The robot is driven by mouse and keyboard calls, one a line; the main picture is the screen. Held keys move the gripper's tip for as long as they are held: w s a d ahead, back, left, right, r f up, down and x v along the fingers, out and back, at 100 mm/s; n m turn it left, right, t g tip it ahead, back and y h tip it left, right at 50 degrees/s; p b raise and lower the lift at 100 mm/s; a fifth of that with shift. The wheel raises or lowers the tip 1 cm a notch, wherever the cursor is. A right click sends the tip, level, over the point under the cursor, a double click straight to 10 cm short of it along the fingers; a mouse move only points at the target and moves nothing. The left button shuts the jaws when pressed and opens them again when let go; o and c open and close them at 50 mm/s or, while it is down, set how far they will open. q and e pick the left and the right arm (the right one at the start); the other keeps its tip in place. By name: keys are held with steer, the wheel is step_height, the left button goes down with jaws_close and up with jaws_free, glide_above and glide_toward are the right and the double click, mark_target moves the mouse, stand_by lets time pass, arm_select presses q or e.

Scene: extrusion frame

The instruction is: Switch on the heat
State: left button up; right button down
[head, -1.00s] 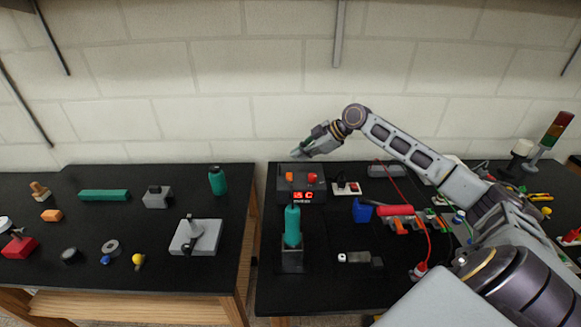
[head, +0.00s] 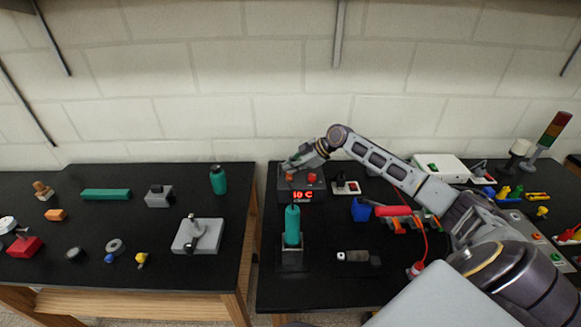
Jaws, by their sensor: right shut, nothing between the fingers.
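A dark control box (head: 286,195) with a lit red temperature display (head: 303,195) stands near the back left of the right-hand table. The display shows digits and a C; the digits are too small to read surely. A red knob (head: 312,178) is on its top right, with an orange part (head: 289,178) on its top left. My right gripper (head: 290,168) is shut and empty, its tips at the back left of the box top, just by the orange part. I cannot tell whether they touch it. A teal-handled tool (head: 292,226) stands upright in a dark holder in front of the box.
A gap separates this table from the left one.

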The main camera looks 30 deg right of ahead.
steer(key=shift+f, duration=0.1)
stand_by(0.4)
steer(key=shift+w+d+f, duration=0.15)
steer(key=shift+s+p, duration=0.3)
steer(key=shift+s+a, duration=0.4)
steer(key=shift+a+r+p, duration=0.1)
steer(key=shift+r+p, duration=0.15)
steer(key=shift+p, duration=0.1)
stand_by(0.4)
